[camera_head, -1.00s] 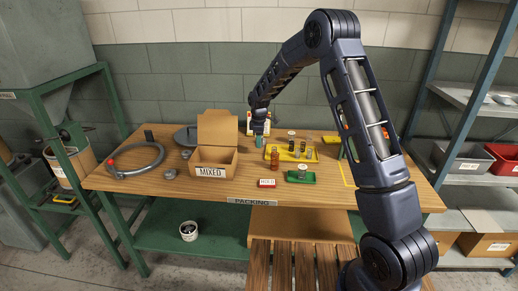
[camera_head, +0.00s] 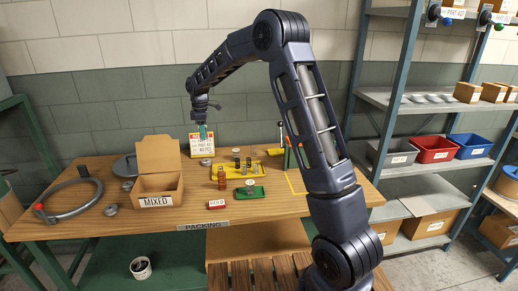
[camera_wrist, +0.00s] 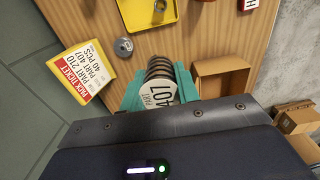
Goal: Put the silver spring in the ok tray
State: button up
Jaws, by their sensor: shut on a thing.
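My gripper (camera_head: 203,131) is raised over the back of the packing table. In the wrist view its teal fingers (camera_wrist: 160,86) are shut on a coil spring (camera_wrist: 160,67) with a round white tag reading PART 407. The coils look dark brown there rather than silver, and the spring cannot be made out in the head view. I cannot read which tray is marked ok.
An open cardboard box marked MIXED (camera_head: 157,201) stands left of the trays. A pack ticket sign (camera_head: 202,145) stands at the back, near the gripper. A grey ring (camera_head: 72,212) lies far left. A red and white block (camera_head: 216,203) is left of the green tray.

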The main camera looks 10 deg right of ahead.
jog(key=w+d, duration=0.5)
jog(key=d, duration=0.4)
jog(key=w+d, duration=0.6)
jog(key=d, duration=0.2)
send_over(278, 152)
jog(key=f, duration=1.9)
jog(key=shift+s+a+f, duration=0.1)
jog(key=shift+s+f, duration=0.1)
jog(key=shift+f, duration=0.1)
jog(key=o, duration=1.1)
notch_tip(278, 152, up, 12)
jog(key=shift+r, duration=0.1)
